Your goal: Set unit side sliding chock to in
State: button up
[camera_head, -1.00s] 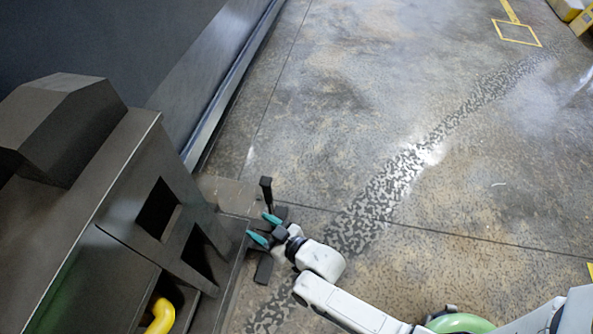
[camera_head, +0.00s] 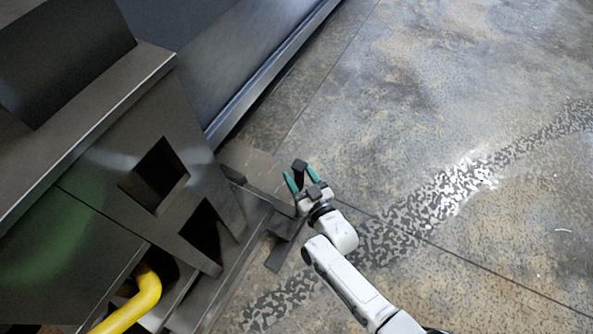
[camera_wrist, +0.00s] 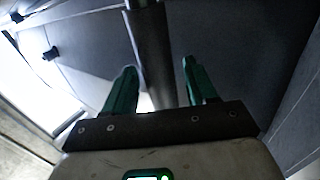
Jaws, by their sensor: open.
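The side sliding chock appears to be the dark metal piece low beside the unit, with an upright post (camera_head: 299,166) and a flat dark bar (camera_head: 277,256) near the floor. My gripper (camera_head: 301,178) is open at the post, its teal fingers pointing up in the head view. In the wrist view the dark post (camera_wrist: 150,50) runs down between the two open fingers (camera_wrist: 159,68), with gaps visible. I cannot tell whether either finger touches it. The post's lower part is hidden behind my gripper.
The dark compactor unit (camera_head: 100,180), with square and triangular openings, stands close on the left. A yellow curved pipe (camera_head: 136,298) shows at its lower front. A long dark container wall (camera_head: 225,70) runs behind. Open concrete floor (camera_head: 430,120) lies to the right.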

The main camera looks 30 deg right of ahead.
jog(key=shift+w, duration=1)
grip_shut()
